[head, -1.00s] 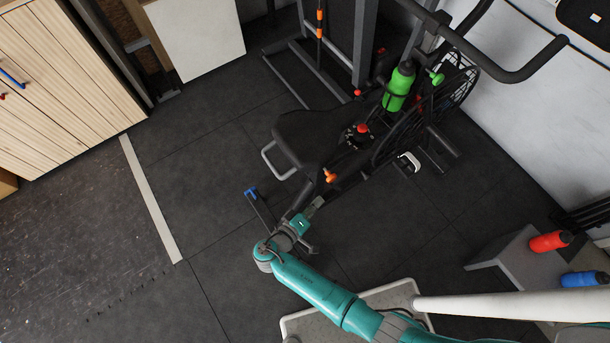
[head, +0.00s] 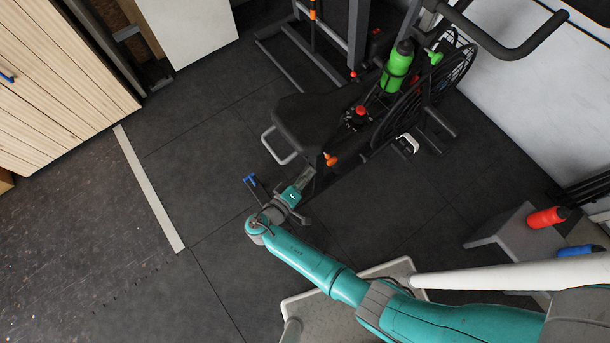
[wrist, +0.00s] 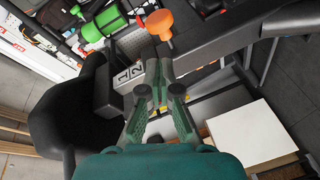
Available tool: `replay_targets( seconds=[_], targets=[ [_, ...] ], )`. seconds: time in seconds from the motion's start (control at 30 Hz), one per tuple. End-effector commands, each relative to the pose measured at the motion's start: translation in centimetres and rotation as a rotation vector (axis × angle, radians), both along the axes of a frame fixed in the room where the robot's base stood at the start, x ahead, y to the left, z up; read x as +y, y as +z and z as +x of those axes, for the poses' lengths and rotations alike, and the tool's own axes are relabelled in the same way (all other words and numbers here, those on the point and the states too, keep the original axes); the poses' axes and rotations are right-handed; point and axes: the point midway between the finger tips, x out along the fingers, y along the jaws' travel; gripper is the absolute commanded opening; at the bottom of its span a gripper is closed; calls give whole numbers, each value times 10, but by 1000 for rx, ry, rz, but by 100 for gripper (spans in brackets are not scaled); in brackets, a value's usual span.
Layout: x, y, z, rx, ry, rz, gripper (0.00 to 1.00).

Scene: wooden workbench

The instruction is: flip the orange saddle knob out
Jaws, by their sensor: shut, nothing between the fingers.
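The orange saddle knob (head: 331,159) sits on the exercise bike's frame, just under the front of the black saddle (head: 306,124). In the wrist view the orange knob (wrist: 159,22) stands just beyond my fingertips, with a wide head and a narrower stem. The saddle (wrist: 75,115) fills the left side there. My gripper (wrist: 158,62) is shut and empty, its fingertips pointing toward the knob. In the head view my gripper (head: 307,174) is close to the left and below the knob. Whether the fingertips touch the knob or the frame, I cannot tell.
A green bottle (head: 398,66) and a red knob (head: 360,111) are farther along the bike. A white handle loop (head: 278,147) juts out left of the saddle. A grey step (head: 510,236) stands at right. Dark floor at left is free.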

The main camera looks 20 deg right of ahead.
Motion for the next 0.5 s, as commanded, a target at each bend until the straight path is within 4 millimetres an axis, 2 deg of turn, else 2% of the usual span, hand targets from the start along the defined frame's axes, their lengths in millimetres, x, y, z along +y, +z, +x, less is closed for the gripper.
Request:
replay_targets(
  seconds=[0.2,0.5],
  targets=[
    [-31,-4,19,0,-3,0,0],
    [-51,-7,33,1,-1,0,0]
  ],
)
